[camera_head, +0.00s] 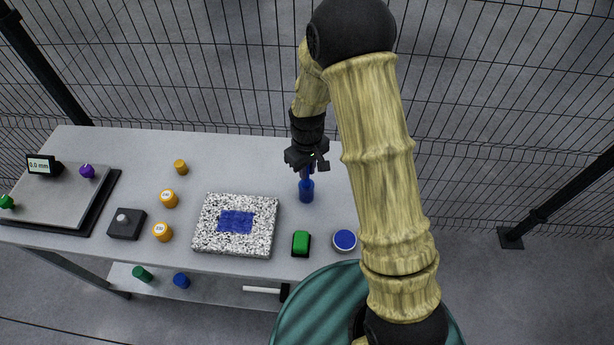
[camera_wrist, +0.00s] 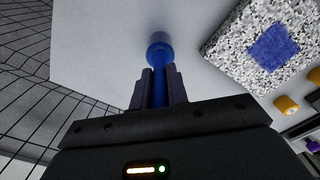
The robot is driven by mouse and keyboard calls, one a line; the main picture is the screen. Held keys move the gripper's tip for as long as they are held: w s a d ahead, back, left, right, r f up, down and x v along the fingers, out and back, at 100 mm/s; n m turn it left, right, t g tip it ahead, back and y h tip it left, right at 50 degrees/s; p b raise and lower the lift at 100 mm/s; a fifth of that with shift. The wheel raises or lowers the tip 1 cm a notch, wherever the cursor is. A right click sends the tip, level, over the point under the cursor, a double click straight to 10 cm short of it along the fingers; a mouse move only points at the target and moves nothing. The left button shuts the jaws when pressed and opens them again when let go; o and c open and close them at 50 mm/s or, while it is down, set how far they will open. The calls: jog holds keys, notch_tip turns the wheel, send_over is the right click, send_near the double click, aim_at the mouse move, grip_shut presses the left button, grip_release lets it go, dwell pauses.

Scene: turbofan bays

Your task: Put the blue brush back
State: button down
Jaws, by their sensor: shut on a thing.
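The blue brush (camera_head: 306,191) is at the right part of the grey table, behind and left of a round tin with a blue top (camera_head: 344,240). My gripper (camera_head: 307,166) is above it, shut on its thin shaft. In the wrist view the brush (camera_wrist: 159,54) runs out between the two fingers (camera_wrist: 160,88), its wide round end away from me. The brush looks about upright, wide end down. I cannot tell whether it touches the table. The part between the fingers is partly hidden.
A speckled slab (camera_head: 205,236) with a blue patch (camera_head: 236,221) lies left of the brush. A green block (camera_head: 301,243) is in front. Several orange-yellow pots (camera_head: 169,198), a black box (camera_head: 127,224) and a gauge plate (camera_head: 60,192) stand further left. Wire fence (camera_head: 220,60) runs behind.

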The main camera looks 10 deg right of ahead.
aim_at(307, 181)
jog(key=shift+f+p, duration=0.65)
jog(key=shift+f, duration=1.45)
jog(key=shift+f, duration=0.1)
jog(key=c, duration=1.4)
grip_release()
jog(key=shift+o, duration=0.2)
notch_tip(307, 181, up, 12)
jog(key=b, duration=0.2)
jog(key=shift+b, duration=0.35)
